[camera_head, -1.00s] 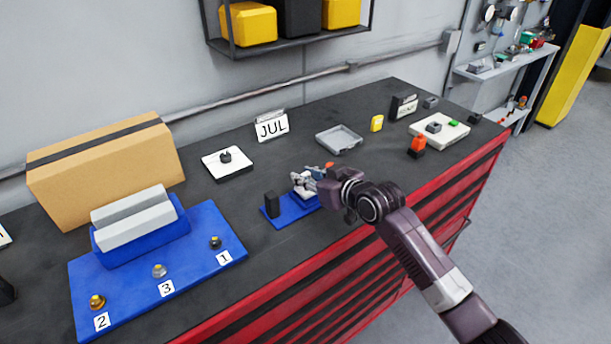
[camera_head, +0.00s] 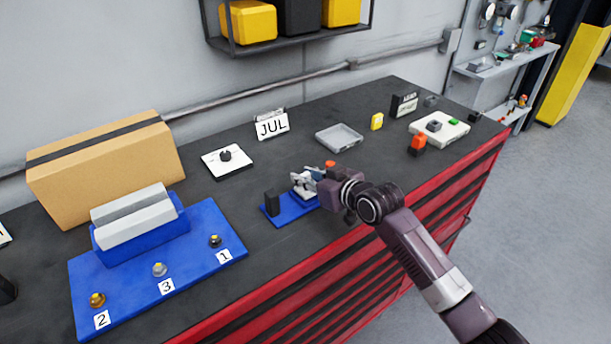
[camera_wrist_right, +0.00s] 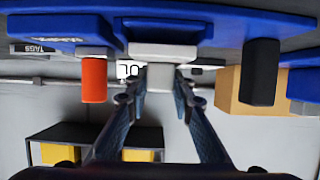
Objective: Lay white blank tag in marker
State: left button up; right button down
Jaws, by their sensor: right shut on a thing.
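The marker is a blue base (camera_head: 289,216) near the front edge of the bench, with a black post at its left end. In the right wrist view the blue base (camera_wrist_right: 225,28) spans the top, with the black post (camera_wrist_right: 260,72) and a red-orange part (camera_wrist_right: 94,80). My right gripper (camera_head: 311,182) is over the marker. In the wrist view its fingers (camera_wrist_right: 158,92) are closed around a small pale piece, the white blank tag (camera_wrist_right: 159,78), right against a light grey block (camera_wrist_right: 163,51) on the marker. I cannot tell whether the tag rests on it.
A blue board (camera_head: 205,262) with numbered knobs lies left, beside a cardboard box (camera_head: 105,172). Behind the marker are a white plate with a black knob (camera_head: 226,162), a JUL sign (camera_head: 271,127) and a grey tray (camera_head: 339,138).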

jog(key=shift+f+b, duration=0.45)
jog(key=shift+f, duration=0.35)
jog(key=c, duration=1.6)
grip_release()
jog(key=shift+s+d, duration=0.1)
jog(key=v, duration=1.2)
jog(key=shift+r, duration=0.1)
